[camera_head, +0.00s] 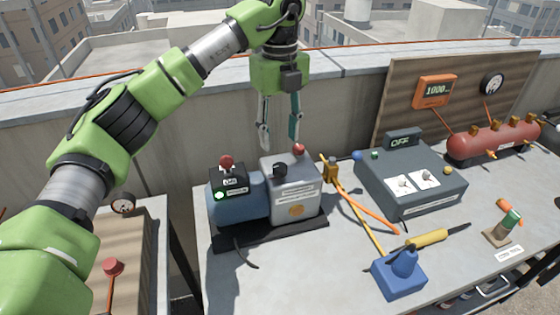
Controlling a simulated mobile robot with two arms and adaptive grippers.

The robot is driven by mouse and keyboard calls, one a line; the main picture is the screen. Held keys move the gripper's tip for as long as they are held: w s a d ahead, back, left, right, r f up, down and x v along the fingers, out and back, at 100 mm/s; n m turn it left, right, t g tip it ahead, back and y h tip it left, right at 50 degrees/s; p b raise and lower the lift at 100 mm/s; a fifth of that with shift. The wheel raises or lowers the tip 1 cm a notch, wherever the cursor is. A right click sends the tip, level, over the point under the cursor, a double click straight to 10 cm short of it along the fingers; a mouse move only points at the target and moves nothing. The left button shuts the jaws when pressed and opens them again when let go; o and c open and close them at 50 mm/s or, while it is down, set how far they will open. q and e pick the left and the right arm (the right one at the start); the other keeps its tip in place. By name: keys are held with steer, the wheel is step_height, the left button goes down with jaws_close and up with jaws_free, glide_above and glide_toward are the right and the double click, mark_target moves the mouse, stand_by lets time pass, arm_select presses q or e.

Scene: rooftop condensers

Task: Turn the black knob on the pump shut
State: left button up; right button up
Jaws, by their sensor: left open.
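The pump (293,198) sits on a black base on the grey bench, left of the bench's middle. It has a grey block at right and a blue motor part at left. The black knob (280,170) is on the upper front of the grey block, beside a white label. Which way the knob is turned is too small to tell. My left gripper (280,143) points down above and behind the pump, its two fingers apart and empty. It is clear of the knob in the picture. My right gripper is not in view.
A red ball-topped part (299,149) and a red button (227,162) stand on the pump. Right of it are a yellow valve (330,168) with hoses, a grey switch box (410,180) and a red manifold (492,143). A blue stand (398,274) is in front.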

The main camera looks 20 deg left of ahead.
mark_target(280, 166)
arm_select(q)
step_height(280, 166, down, 8)
steer(key=shift+f+p, duration=0.1)
steer(key=shift+p, duration=0.5)
steer(key=shift+c, duration=0.4)
steer(key=c, duration=1)
